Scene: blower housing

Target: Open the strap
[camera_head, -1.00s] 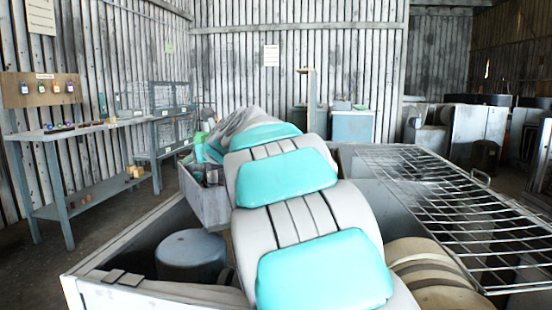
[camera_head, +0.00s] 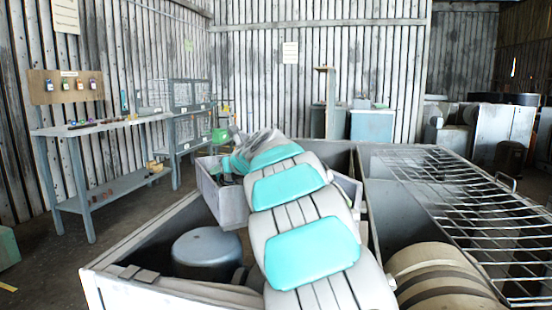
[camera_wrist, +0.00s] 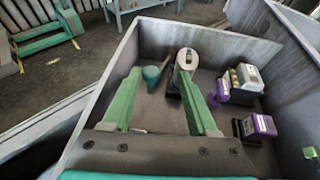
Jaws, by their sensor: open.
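I cannot make out a strap for certain in either view. In the wrist view, my gripper (camera_wrist: 160,76) has its two green fingers spread apart with nothing between them. It is over an open grey box (camera_wrist: 224,42). Inside, a pale rounded piece with a dark part (camera_wrist: 187,60) lies just beyond the right fingertip. A green cup-like piece (camera_wrist: 151,74) shows between the fingers, farther off. Purple and grey blocks (camera_wrist: 245,80) stand to the right. In the head view, my arm hides part of the same box (camera_head: 228,208), and my gripper is too small to read.
A grey housing with a wire grille (camera_head: 460,200) is at the right. A dark round drum (camera_head: 206,248) sits in the bay left of my arm. A workbench (camera_head: 105,125) stands along the left wall, with floor clear before it.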

